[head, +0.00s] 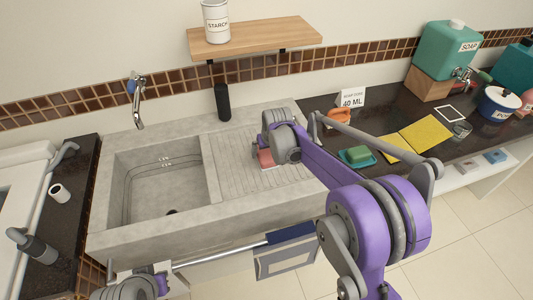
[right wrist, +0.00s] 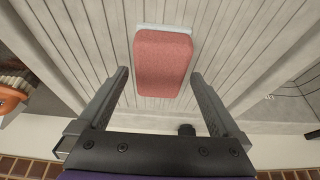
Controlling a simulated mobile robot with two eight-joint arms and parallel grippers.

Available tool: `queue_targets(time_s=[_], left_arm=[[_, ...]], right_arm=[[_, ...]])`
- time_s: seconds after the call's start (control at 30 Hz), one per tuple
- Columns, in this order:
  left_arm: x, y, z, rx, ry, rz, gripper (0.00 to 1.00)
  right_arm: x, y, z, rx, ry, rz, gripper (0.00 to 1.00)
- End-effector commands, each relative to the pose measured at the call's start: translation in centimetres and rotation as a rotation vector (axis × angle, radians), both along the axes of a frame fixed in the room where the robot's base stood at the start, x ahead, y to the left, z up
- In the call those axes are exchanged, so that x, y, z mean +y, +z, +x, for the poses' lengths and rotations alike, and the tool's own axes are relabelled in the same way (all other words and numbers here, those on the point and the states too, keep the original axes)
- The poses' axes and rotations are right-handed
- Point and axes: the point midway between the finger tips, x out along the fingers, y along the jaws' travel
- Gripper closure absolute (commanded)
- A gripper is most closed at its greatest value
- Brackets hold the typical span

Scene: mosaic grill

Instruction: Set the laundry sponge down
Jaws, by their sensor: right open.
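The laundry sponge, which I take to be the pink block (right wrist: 162,62), lies on the ribbed drainboard (head: 228,158) beside the sink basin. A pale strip shows along its far edge in the right wrist view. In the head view the pink block (head: 265,158) is partly hidden by my right gripper (head: 268,150). In the right wrist view my right gripper (right wrist: 158,85) is open, one finger on each side of the block's near end, with gaps on both sides. Of my left arm only a part shows at the bottom left; its gripper is not visible.
The sink basin (head: 160,185) is left of the drainboard. On the dark counter at right are a green sponge on a teal dish (head: 371,162), yellow cloths (head: 426,134), an orange item (head: 336,119) and a 40 ML card (head: 351,97). A black bottle (head: 223,102) stands behind the drainboard.

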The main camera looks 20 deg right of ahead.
Motion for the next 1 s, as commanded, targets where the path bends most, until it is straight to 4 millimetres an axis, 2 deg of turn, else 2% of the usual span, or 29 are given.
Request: queue_targets(time_s=[0.1,0.3,0.53,0.63,0.77,0.87,1.0], left_arm=[[0.0,0.1,0.0,-0.001,0.000,0.000,1.00],[0.0,0.3,0.1,-0.002,0.000,0.000,1.00],[0.0,0.4,0.1,-0.003,0.000,0.000,1.00],[0.0,0.4,0.1,-0.003,0.000,0.000,1.00],[0.0,0.4,0.1,-0.003,0.000,0.000,1.00],[0.0,0.4,0.1,-0.003,0.000,0.000,1.00],[0.0,0.4,0.1,-0.003,0.000,0.000,1.00]], right_arm=[[-0.1,2.7,-1.1,0.000,0.000,0.000,0.00],[-0.1,6.3,-2.7,0.000,0.000,0.000,0.00],[-0.1,8.5,-3.7,0.000,0.000,0.000,0.00],[-0.1,9.1,-5.2,-0.004,-0.002,0.000,0.00],[-0.1,9.9,-9.9,-0.019,-0.007,0.000,0.00],[-0.1,10.0,-15.0,-0.033,-0.013,0.000,0.00],[-0.2,8.8,-22.1,-0.056,-0.020,0.000,0.00]])
